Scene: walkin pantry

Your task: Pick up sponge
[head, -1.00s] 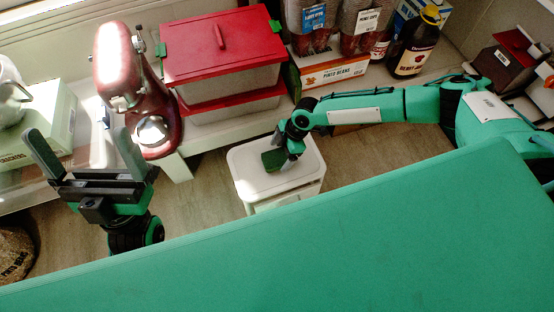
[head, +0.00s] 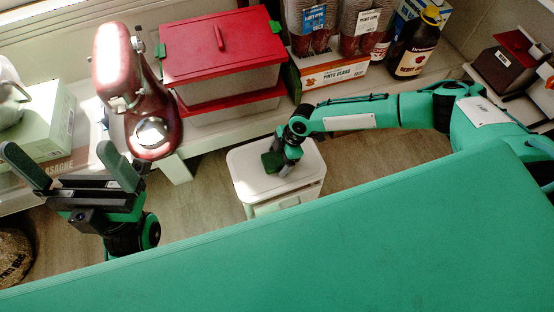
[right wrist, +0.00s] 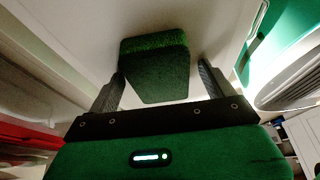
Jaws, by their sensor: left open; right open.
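The green sponge (head: 271,162) lies on the white lid of a small bin (head: 248,180) in the head view. In the right wrist view the sponge (right wrist: 155,68) sits between the two fingers of my right gripper (right wrist: 160,88), with a gap showing on the right side. The left finger is close to the sponge's edge; I cannot tell if they touch. My right gripper (head: 284,166) is open at the sponge. My left gripper (head: 72,168) is open and empty, at the left, away from the sponge.
A red stand mixer (head: 133,85) and red-lidded storage boxes (head: 222,45) stand on the shelf behind the bin. A pinto beans box (head: 330,75) and a dark bottle (head: 414,48) are further right. Floor shows around the bin.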

